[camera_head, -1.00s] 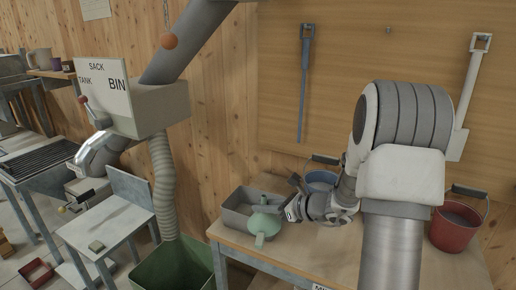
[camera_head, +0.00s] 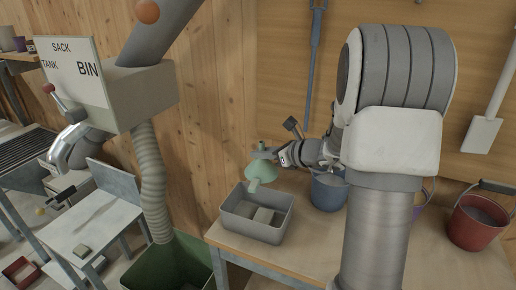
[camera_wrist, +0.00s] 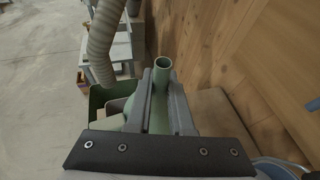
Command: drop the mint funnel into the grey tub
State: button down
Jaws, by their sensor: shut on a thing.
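The mint funnel (camera_head: 261,172) hangs in my gripper (camera_head: 264,153) above the back part of the grey tub (camera_head: 244,229), apart from it. My gripper is shut on the funnel's narrow part. In the wrist view the funnel's open tube end (camera_wrist: 162,66) stands up between the two fingers (camera_wrist: 160,104). The rest of the funnel is largely hidden there by the gripper.
A blue bucket (camera_head: 328,193) stands right of the tub, close to my arm. A red bucket (camera_head: 477,224) stands at the right. A green bin (camera_head: 168,268) is below the table's left edge, under a ribbed hose (camera_head: 151,180). The wooden wall is behind.

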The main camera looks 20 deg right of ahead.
aim_at(261, 170)
jog(key=shift+f+b, duration=2.25)
jog(key=shift+f, duration=0.75)
jog(key=c, duration=0.7)
grip_release()
jog(key=p+v, duration=0.1)
jog(key=v, duration=1.6)
jog(key=shift+s, duration=0.3)
